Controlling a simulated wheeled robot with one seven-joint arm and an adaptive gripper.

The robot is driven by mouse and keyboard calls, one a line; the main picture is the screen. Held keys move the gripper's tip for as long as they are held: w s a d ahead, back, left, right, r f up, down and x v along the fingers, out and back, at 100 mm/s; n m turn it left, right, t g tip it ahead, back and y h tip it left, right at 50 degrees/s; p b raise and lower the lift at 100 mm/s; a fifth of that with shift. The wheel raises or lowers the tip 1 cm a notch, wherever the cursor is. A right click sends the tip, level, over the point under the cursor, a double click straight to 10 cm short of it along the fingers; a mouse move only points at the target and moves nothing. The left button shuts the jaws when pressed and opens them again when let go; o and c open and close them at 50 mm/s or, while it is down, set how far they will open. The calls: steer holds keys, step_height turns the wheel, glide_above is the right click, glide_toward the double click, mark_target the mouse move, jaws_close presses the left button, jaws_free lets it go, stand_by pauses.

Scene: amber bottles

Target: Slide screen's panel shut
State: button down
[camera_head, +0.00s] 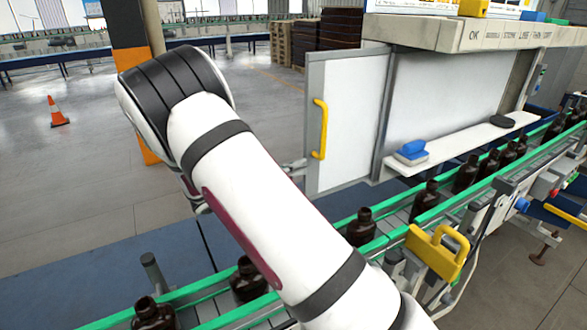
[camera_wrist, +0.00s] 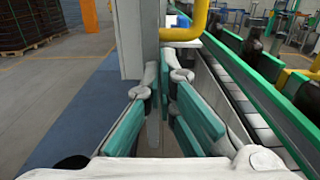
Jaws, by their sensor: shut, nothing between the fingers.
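The screen's panel (camera_head: 350,110) is a white sheet in a grey frame with a yellow bar handle (camera_head: 320,128) near its left edge. It stands at the left end of the screen, whose front is open to the right of it. In the wrist view the panel (camera_wrist: 137,40) is seen edge-on straight ahead, with the handle (camera_wrist: 192,25) on its right side. My gripper (camera_wrist: 163,90) is shut and empty, its teal-padded fingers close to the panel's edge; contact cannot be told. In the head view my gripper (camera_head: 293,168) shows only partly beside the panel's left edge.
A green-railed conveyor (camera_head: 395,235) with several amber bottles (camera_head: 361,228) runs below the panel. A shelf (camera_head: 460,145) in the screen opening holds a blue block (camera_head: 411,149) and a dark disc (camera_head: 502,121). A yellow bracket (camera_head: 438,252) stands at the conveyor's front.

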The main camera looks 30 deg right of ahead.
mark_target(316, 162)
steer(key=d, duration=2)
steer(key=shift+d, duration=0.25)
steer(key=shift+s, duration=0.1)
steer(key=shift+a+b, duration=0.65)
steer(key=shift+a, duration=6.55)
